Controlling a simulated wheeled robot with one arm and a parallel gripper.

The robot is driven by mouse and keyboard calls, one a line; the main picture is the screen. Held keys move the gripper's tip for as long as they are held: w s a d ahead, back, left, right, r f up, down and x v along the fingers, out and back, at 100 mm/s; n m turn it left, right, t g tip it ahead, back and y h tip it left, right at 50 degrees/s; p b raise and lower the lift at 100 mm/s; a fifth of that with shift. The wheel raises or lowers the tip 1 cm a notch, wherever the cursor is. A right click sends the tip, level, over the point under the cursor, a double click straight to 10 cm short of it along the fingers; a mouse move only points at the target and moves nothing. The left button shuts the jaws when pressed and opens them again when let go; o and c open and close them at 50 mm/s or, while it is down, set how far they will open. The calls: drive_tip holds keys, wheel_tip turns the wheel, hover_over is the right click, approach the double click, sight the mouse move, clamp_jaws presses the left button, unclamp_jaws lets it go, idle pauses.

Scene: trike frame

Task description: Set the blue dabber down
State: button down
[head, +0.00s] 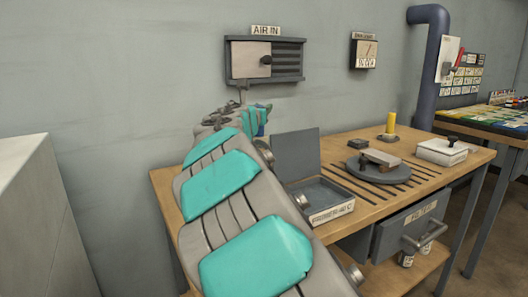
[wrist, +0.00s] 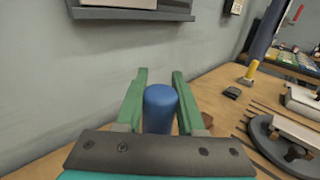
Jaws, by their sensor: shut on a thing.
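The blue dabber (wrist: 160,108) is a rounded blue cylinder, upright in the wrist view between the two green fingers. My gripper (wrist: 159,78) is shut on it. In the head view my gripper (head: 243,117) is at the back left of the wooden workbench (head: 390,160), by the wall, and my arm hides most of it and the dabber. The dabber's lower end is hidden, so I cannot tell whether it touches the bench.
A grey open-lidded box (head: 330,205) stands right of my arm. Further right are a round turntable (head: 383,176) with a block, a yellow cylinder (head: 391,123), a small black block (wrist: 231,93) and a white box (head: 441,152). The AIR IN vent (head: 290,60) juts from the wall above.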

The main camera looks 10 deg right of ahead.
sight(256, 141)
wheel_tip(256, 141, down, 8)
drive_tip(key=shift+s+f+b, duration=0.1)
drive_tip(key=shift+s+b, duration=0.05)
drive_tip(key=shift+b, duration=0.9)
drive_tip(key=shift+f, duration=0.1)
drive_tip(key=c, duration=0.5)
unclamp_jaws()
drive_tip(key=shift+r, duration=0.2)
drive_tip(key=v, duration=1)
drive_tip(key=shift+s+a, duration=0.1)
drive_tip(key=shift+v, duration=0.85)
